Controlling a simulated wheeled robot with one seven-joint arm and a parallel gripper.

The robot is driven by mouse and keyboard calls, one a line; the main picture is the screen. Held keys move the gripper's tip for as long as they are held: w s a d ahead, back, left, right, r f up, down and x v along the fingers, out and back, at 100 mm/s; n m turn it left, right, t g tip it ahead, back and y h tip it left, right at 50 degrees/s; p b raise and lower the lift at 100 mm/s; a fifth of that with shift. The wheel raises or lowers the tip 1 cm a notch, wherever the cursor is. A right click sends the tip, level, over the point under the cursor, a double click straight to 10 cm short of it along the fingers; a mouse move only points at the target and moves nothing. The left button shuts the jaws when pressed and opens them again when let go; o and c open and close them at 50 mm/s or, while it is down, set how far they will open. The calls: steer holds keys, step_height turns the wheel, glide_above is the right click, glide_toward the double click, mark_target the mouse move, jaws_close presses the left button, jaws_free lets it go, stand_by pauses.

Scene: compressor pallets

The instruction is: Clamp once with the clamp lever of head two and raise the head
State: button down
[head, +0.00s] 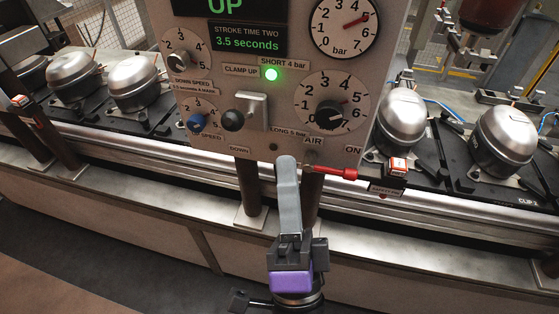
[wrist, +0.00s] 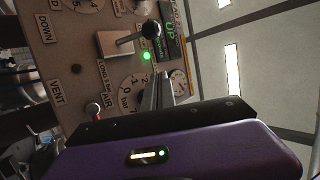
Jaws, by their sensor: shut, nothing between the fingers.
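The control panel (head: 290,150) fills the top middle of the head view; its display (head: 225,5) reads UP. The clamp lever (head: 233,120), a black ball on a short stem, sticks out of a pale plate between the CLAMP UP and DOWN labels. It also shows in the wrist view (wrist: 152,29). A green lamp (head: 271,74) glows beside it. My gripper (head: 285,162) is shut and empty, below and right of the lever, and appears apart from it. Its fingers (wrist: 157,88) also show in the wrist view. The head's moving part is not recognisable here.
A red-handled lever (head: 335,172) sits close right of my fingertips, under the AIR label. Speed knobs (head: 196,122) lie left of the clamp lever. Silver compressors (head: 505,135) stand on pallets along the conveyor at both sides. Two dark posts rise below the panel.

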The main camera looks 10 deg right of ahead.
mark_target(241, 118)
steer(key=p+x, duration=0.4)
steer(key=x, duration=0.5)
steer(key=a+f, duration=0.1)
steer(key=s+a+f, duration=0.1)
steer(key=a, duration=0.1)
steer(key=shift+s+a, duration=0.1)
steer(key=shift+a, duration=0.25)
steer(key=shift+f+b, duration=0.2)
steer(key=shift+b, duration=0.25)
steer(key=shift+s+f+t+y+b, duration=0.1)
steer(key=shift+t+y+b, duration=0.2)
steer(key=shift+b, duration=0.5)
